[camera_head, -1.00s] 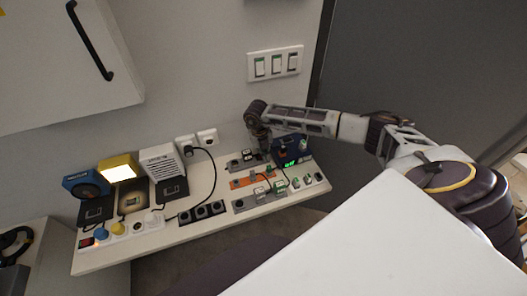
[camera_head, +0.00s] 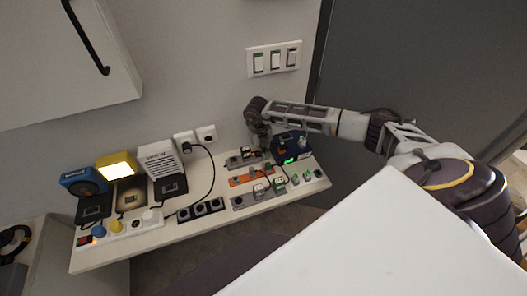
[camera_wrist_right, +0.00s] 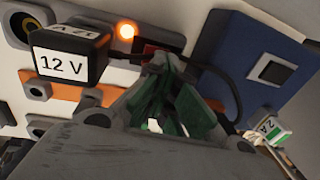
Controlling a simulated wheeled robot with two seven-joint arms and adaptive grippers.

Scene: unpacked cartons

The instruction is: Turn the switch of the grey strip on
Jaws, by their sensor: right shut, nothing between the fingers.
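Two grey strips lie on the white shelf: a far one (camera_head: 237,162) below my right gripper and a near one (camera_head: 238,202) closer to the front edge. My right gripper (camera_head: 262,143) is low over the right end of the far strip, its fingers shut and empty. In the right wrist view its fingertips (camera_wrist_right: 165,75) are beside a dark red switch (camera_wrist_right: 150,48), partly hidden by them; I cannot tell if they touch. A small orange lamp (camera_wrist_right: 126,30) glows next to that switch. My left gripper is out of view.
An orange strip (camera_head: 238,182) lies between the grey strips; a 12 V plug (camera_wrist_right: 62,63) and its cable are close to my fingers. A blue box (camera_head: 291,146) with a green display stands right of the gripper. Black sockets (camera_head: 201,208) are further left.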

